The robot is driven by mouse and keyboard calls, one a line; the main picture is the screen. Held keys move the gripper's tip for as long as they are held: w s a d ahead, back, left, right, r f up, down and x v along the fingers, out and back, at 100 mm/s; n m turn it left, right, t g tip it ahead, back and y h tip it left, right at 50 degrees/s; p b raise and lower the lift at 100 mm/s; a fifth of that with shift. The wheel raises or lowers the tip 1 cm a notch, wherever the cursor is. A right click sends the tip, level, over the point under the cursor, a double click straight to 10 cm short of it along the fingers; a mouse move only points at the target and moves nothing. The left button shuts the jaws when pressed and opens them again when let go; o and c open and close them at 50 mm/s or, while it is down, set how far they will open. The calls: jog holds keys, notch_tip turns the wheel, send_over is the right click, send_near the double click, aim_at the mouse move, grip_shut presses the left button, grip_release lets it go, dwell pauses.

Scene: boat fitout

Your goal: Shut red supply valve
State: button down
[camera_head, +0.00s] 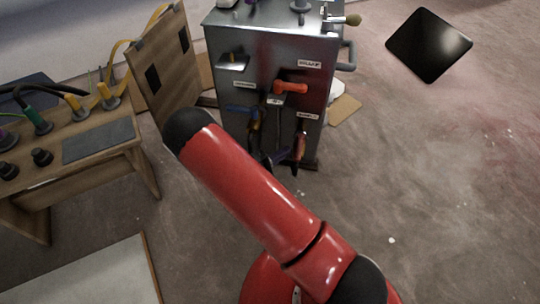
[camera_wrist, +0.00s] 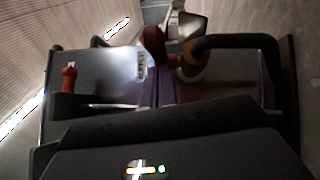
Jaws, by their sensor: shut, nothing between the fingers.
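The red supply valve has a red lever (camera_head: 300,147) low on the front of a grey cabinet (camera_head: 225,85). The lever hangs down below a white label that reads SUPPLY in the wrist view. There the red lever (camera_wrist: 153,42) shows beside the label (camera_wrist: 140,65), just ahead of my gripper. My gripper (camera_wrist: 158,92) is shut and empty at the lower middle of the wrist view. Whether its fingertips touch the lever I cannot tell.
Above is a second, orange-red lever (camera_head: 291,87), horizontal, by another label. A blue lever (camera_head: 240,109) is left of it. Dark and yellow fittings crowd the cabinet front. A wooden bench (camera_head: 128,150) with cables stands left. A black panel (camera_head: 429,45) is at right. Floor at right is clear.

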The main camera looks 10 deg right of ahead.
jog(key=shift+s+d, duration=0.15)
jog(key=shift+d, duration=0.2)
